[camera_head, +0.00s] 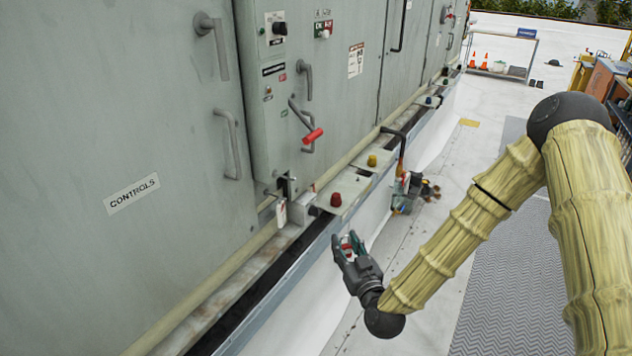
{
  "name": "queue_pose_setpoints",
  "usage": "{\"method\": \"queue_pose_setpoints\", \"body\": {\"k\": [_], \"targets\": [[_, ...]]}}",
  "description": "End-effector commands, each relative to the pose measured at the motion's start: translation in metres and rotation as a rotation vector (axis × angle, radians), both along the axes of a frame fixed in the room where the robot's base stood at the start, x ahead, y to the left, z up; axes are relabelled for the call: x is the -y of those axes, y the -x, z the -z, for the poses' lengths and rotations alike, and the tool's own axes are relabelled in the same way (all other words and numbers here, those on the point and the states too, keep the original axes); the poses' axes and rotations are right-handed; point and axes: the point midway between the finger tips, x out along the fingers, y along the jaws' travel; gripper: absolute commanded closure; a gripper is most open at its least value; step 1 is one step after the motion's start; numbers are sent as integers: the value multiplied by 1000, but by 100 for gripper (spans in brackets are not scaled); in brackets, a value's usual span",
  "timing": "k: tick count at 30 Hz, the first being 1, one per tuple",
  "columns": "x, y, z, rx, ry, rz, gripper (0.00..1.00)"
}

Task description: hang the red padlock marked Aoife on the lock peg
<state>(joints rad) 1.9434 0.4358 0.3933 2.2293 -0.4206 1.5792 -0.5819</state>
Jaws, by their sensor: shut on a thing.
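My gripper (349,243) is in the lower middle of the head view, in front of the cabinet ledge and apart from it. It is shut on a small red thing with a pale patch (347,251), which looks like the red padlock; the fingers hide much of it, and I cannot read a name. A small metal fitting (288,184) low on the cabinet front, up and left of my gripper, may be the lock peg. A white tag with some red (281,213) hangs just below it.
A red knob (336,200) and a yellow knob (372,160) stand on the ledge. A red-handled lever (313,136) juts from the cabinet (180,110). A tool bag (408,190) hangs beyond my gripper. Grey walkway matting (510,270) lies to the right.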

Motion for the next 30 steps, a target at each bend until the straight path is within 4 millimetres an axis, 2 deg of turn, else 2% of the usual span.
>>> {"method": "queue_pose_setpoints", "body": {"k": [1,6,12,17,30], "targets": [[-9,-9,-28,7,6,-40,92],[-37,-35,-83,5,5,-171,92],[-56,-53,-125,2,3,-266,92],[-61,-59,-135,-2,2,-293,92],[-73,-68,-135,-1,1,-295,92]]}}
